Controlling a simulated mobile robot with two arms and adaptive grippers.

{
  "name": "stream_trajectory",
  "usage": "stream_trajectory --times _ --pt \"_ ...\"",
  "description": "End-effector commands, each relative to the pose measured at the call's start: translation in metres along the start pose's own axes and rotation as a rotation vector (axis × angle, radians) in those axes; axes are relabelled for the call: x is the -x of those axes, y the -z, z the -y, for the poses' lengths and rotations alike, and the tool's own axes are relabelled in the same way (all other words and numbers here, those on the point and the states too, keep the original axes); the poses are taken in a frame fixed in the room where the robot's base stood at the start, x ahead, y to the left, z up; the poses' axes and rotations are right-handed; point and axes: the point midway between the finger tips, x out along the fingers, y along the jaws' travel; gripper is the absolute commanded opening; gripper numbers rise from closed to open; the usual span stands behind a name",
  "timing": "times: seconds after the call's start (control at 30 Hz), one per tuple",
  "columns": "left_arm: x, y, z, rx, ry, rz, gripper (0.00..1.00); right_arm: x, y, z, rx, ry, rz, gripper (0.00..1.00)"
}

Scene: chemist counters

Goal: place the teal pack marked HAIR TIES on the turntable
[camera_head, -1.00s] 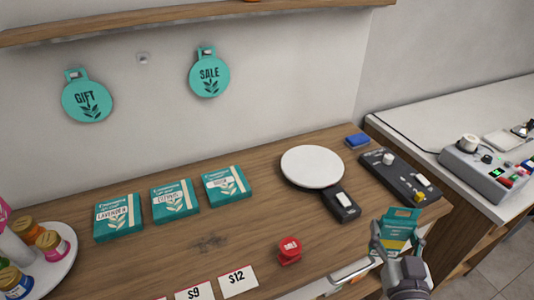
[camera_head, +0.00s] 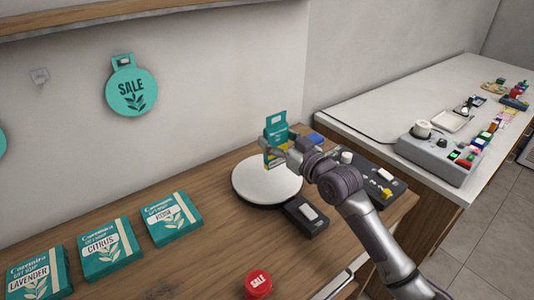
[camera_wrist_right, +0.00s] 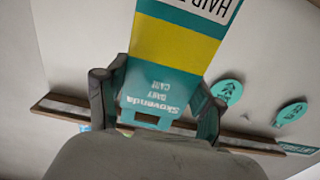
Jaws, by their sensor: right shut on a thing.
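The teal pack with a yellow band (camera_head: 276,138) is upright in my right gripper (camera_head: 272,155), above the back right part of the turntable. In the right wrist view the pack (camera_wrist_right: 175,60) sits between both fingers (camera_wrist_right: 160,100), with "HAIR" partly readable at the top edge. The turntable (camera_head: 262,186) is a white round disc on a dark base, with a black control box at its front right. Its top is bare. I cannot tell whether the pack's lower edge touches the disc. My left gripper is out of view.
Teal soap boxes (camera_head: 172,218) lie left of the turntable. A red SALE button (camera_head: 258,284) is in front. A blue block (camera_head: 312,139) and a black control panel (camera_head: 372,178) are at the right. A white counter (camera_head: 370,110) with devices stands further right.

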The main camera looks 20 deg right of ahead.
Motion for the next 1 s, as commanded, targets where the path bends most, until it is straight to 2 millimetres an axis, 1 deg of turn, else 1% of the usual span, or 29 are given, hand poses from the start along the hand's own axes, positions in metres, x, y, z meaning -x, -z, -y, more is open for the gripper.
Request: stream_trajectory --times 0.03,0.1,0.2,0.3,0.37,0.5,0.6,0.97,1.0 --pt "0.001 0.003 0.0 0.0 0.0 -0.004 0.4 -0.012 -0.006 -0.001 -0.003 0.0 0.001 0.33" --pt "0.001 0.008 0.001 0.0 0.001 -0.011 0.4 -0.024 -0.013 0.0 -0.002 0.0 0.0 0.33" --pt "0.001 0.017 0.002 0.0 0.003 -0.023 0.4 -0.036 -0.021 -0.001 0.0 0.0 -0.001 0.33" --pt "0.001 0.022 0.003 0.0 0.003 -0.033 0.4 -0.042 -0.025 -0.001 0.0 0.0 -0.001 0.33" --pt "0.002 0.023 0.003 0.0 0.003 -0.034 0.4 -0.043 -0.031 -0.001 -0.001 0.0 0.001 0.33" --pt "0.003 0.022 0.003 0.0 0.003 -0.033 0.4 -0.042 -0.053 -0.001 -0.001 0.0 0.003 0.33" --pt "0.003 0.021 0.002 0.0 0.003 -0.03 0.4 -0.042 -0.063 -0.001 0.0 0.0 0.0 0.33" --pt "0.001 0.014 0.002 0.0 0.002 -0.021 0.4 -0.042 -0.068 -0.001 0.0 0.0 -0.001 0.33" --pt "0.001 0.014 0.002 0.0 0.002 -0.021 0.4 -0.042 -0.069 -0.001 0.0 0.0 -0.001 0.69"
